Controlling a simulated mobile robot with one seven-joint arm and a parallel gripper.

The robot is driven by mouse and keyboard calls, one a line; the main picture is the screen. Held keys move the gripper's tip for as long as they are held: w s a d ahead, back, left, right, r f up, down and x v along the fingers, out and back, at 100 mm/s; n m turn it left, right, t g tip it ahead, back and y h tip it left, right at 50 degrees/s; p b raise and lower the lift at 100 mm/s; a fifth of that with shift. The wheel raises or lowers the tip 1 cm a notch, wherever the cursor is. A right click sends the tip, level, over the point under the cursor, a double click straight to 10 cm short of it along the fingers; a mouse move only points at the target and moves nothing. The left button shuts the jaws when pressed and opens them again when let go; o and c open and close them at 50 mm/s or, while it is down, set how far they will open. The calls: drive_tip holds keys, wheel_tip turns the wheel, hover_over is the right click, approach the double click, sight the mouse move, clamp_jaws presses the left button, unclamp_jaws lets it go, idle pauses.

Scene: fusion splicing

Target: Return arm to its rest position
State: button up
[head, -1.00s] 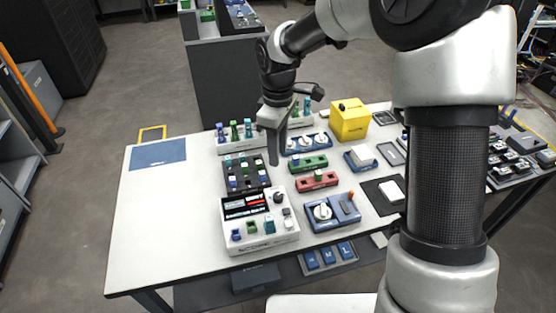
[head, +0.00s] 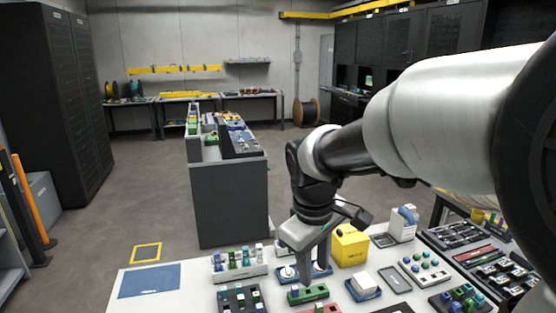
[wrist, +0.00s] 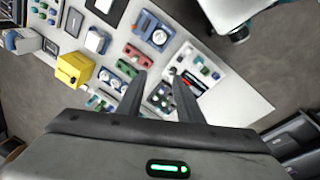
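My arm reaches in from the right of the head view. My gripper (head: 305,262) points down above the back part of the white worktable (head: 140,300). In the wrist view my gripper (wrist: 161,76) shows two dark fingers spread apart with a clear gap and nothing held between them. The table top with its devices lies below the fingers. In the head view the fingers are seen nearly edge-on, overlapping the blue block with white knobs and a green block (head: 308,294).
A yellow box (head: 350,247) stands right of my gripper, with a blue-handled white device (head: 403,224) beyond. A rack with green and blue pieces (head: 238,264) is to the left. A blue mat (head: 150,281) lies on the clear left side. A grey cabinet (head: 228,200) stands behind.

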drive_tip(key=s+d+r+m+t+p, duration=0.1)
drive_tip(key=s+d+r+m, duration=0.2)
drive_tip(key=s, duration=0.4)
drive_tip(key=s+d+r+m+t+p, duration=0.1)
drive_tip(key=s+d+r+m+t, duration=0.1)
drive_tip(key=s, duration=0.6)
wheel_tip(320, 180, up, 3)
drive_tip(key=d+m, duration=0.1)
drive_tip(key=m, duration=0.2)
drive_tip(key=shift+s+d+m+y, duration=0.3)
drive_tip(key=shift+d+y, duration=0.1)
